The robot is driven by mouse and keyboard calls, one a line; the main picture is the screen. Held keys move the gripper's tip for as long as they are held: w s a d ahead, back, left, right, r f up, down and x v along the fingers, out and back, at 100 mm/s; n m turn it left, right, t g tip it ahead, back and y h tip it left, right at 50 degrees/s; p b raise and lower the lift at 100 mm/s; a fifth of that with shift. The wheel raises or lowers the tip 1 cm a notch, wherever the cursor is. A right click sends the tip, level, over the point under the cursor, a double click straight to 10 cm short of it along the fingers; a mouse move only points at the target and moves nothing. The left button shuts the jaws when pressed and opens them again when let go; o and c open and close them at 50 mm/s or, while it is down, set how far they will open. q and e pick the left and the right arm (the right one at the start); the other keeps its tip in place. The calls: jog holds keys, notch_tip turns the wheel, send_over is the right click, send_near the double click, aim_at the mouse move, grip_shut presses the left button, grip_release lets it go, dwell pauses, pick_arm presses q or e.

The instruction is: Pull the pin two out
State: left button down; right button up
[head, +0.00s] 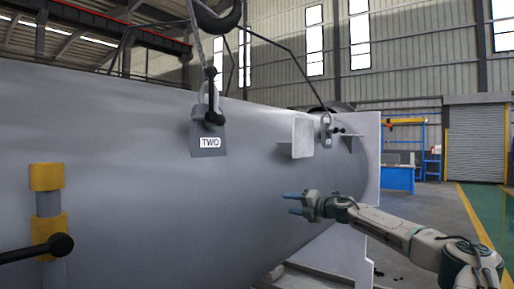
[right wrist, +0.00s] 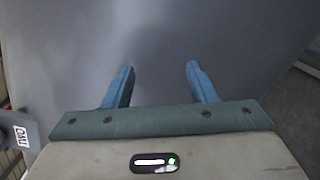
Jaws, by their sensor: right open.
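The plate labelled TWO (head: 210,142) stands out from the upper side of the big grey shell (head: 110,130). Pin two (head: 214,117) shows as a black rod with a ball end at the shackle above this plate. Its shaft inside the lug is hidden. My right gripper (head: 288,203) is in front of the shell, below and to the right of pin two, well apart from it. In the right wrist view, its blue fingers (right wrist: 160,72) are spread with nothing between them. Part of the TWO label (right wrist: 20,136) shows at that view's left edge. My left gripper is not in view.
A second shackle (head: 326,130) and a welded bracket (head: 301,137) sit farther right on the shell. Sling legs rise to a dark hook (head: 217,18). Open floor lies at the right.

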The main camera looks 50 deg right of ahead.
jog(key=s+a+r+n+g+y, duration=0.1)
jog(key=a+r+n, duration=0.4)
jog(key=r, duration=0.5)
jog(key=s+a+r+n+y, duration=0.1)
jog(key=a+r+n+y, duration=0.1)
jog(key=a+r, duration=0.65)
jog(key=s+a+r+n+g+h, duration=0.1)
jog(key=s+a+r+n+g, duration=0.35)
jog(key=a+r, duration=1)
jog(key=w+a+f+n+t+p, duration=0.1)
jog(key=w+f+p, duration=0.3)
jog(key=w, duration=0.4)
jog(key=shift+w+a+f+p, duration=0.15)
jog(key=shift+a+p, duration=0.2)
jog(key=shift+p, duration=0.4)
jog(key=shift+t, duration=0.25)
jog(key=shift+c, duration=0.2)
